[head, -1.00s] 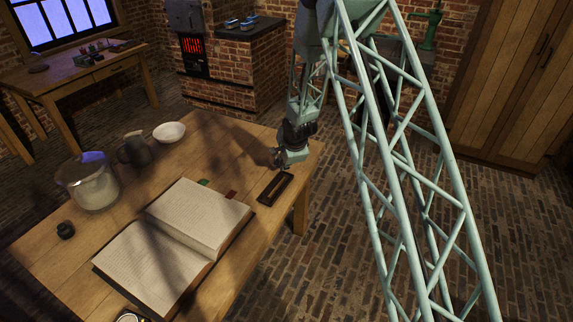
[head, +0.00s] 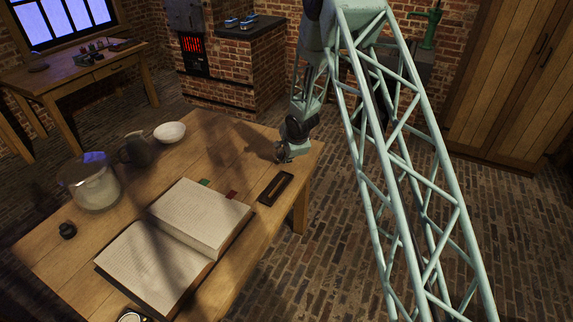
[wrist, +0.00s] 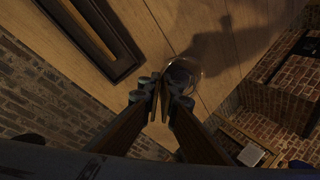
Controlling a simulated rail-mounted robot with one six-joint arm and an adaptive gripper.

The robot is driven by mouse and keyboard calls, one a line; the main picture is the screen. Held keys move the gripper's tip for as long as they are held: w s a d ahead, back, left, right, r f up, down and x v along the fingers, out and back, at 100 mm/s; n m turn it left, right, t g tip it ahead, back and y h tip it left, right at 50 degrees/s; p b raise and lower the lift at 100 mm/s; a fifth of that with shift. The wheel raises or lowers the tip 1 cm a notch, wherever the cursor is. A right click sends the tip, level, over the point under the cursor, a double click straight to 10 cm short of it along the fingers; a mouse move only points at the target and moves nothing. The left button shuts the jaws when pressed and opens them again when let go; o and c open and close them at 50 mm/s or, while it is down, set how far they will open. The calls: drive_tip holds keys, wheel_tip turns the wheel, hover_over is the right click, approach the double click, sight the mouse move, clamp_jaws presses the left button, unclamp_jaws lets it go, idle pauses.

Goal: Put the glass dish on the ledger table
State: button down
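The glass dish (wrist: 186,70) is a small round clear dish in the wrist view, just past my fingertips and slightly right of them. My gripper (wrist: 161,92) has its two fingers almost together, at the dish's near left rim, and looks shut on that thin wall; the right finger partly covers the dish. In the head view my gripper (head: 281,155) is low over the far right corner of the ledger table (head: 215,150). The dish is too small there to make out clearly. I cannot tell whether its base touches the wood.
An open ledger (head: 180,240) lies on the table. A dark pen tray (head: 275,188) is close to my gripper. A white bowl (head: 170,132), a dark jug (head: 135,150) and a glass jar (head: 92,185) stand to the left. Bare wood lies between bowl and gripper.

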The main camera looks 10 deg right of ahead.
drive_tip(key=shift+w, duration=0.1)
drive_tip(key=shift+w+d, duration=0.15)
drive_tip(key=shift+f+b, duration=1.05)
drive_tip(key=shift+f, duration=0.7)
drive_tip(key=c, duration=2.9)
unclamp_jaws()
drive_tip(key=shift+r, duration=0.1)
drive_tip(key=shift+p+v, duration=1.65)
drive_tip(key=shift+v, duration=4.25)
